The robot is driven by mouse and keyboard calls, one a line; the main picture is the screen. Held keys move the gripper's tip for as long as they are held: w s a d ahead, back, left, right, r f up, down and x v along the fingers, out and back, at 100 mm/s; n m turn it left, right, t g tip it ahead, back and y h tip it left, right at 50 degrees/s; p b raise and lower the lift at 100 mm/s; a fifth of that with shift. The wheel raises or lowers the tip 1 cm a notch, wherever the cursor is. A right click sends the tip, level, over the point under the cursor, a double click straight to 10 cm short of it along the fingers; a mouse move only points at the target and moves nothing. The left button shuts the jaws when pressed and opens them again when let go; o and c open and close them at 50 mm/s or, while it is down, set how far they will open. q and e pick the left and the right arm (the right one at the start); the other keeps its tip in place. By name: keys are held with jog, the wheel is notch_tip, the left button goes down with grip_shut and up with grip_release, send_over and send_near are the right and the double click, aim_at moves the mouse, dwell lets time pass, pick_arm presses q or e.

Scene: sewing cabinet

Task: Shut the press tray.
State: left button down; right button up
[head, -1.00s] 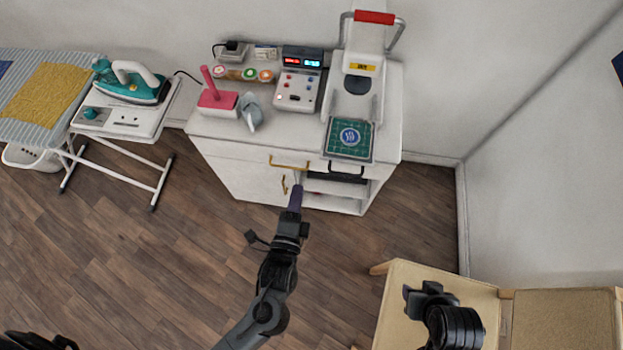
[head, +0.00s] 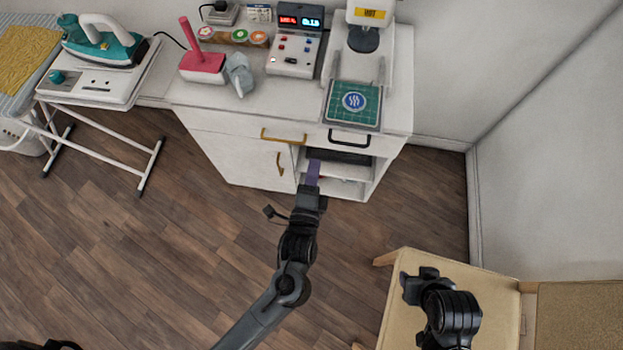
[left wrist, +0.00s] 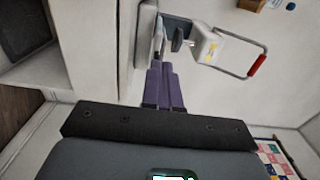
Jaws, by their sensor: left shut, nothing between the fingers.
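The white heat press (head: 365,38) stands on the right of the cabinet top. Its tray (head: 378,126), bearing a green pad with a blue round emblem, sits out in front of the press, reaching the cabinet's front edge. My left gripper (head: 313,164) has its purple fingers together and empty, in front of the open shelf, below and left of the tray. The left wrist view also shows the shut fingers (left wrist: 164,72) pointing toward the press (left wrist: 205,45) with its red-gripped handle. My right gripper (head: 425,278) is at the lower right; its fingers are hidden.
A control box (head: 295,52), pink-based tool (head: 202,65) and grey cone-like object (head: 239,74) stand left of the press. Floor before the cabinet is clear.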

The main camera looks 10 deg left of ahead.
aim_at(321, 128)
pick_arm(q)
jog(key=w+b, duration=0.2)
jog(key=w, duration=0.6)
jog(key=shift+w+a, duration=0.1)
jog(key=shift+a, duration=0.1)
jog(key=shift+w, duration=0.55)
pick_arm(e)
jog(key=shift+d+f, duration=0.1)
jog(key=shift+f, duration=1.25)
pick_arm(q)
jog(key=shift+a, duration=0.1)
